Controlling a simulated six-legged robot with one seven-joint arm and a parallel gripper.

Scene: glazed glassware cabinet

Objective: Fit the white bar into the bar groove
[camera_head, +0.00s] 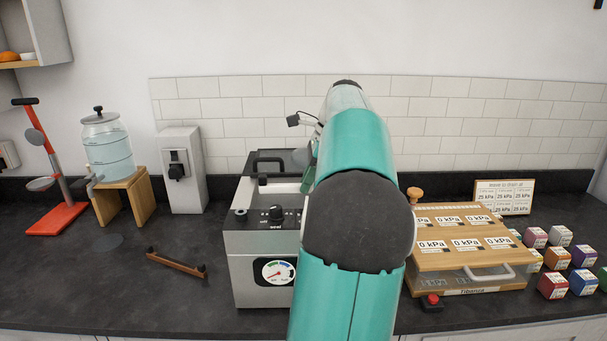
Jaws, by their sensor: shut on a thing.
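My teal arm fills the middle of the head view and hides whatever is behind it. My gripper is hidden behind my arm, so its jaws and anything between them do not show. A steel box machine (258,238) with a black knob and a round dial stands just left of my arm. I cannot make out the white bar or the bar groove; the right part of the machine's top is covered by my arm.
A brown bar with black ends (176,263) lies on the dark counter (130,293) at left. A glass water jar (107,145) on a wooden stand, a red stand (57,218) and a white dispenser (183,170) are farther left. A wooden-topped case (467,240) and small coloured boxes (553,285) are right.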

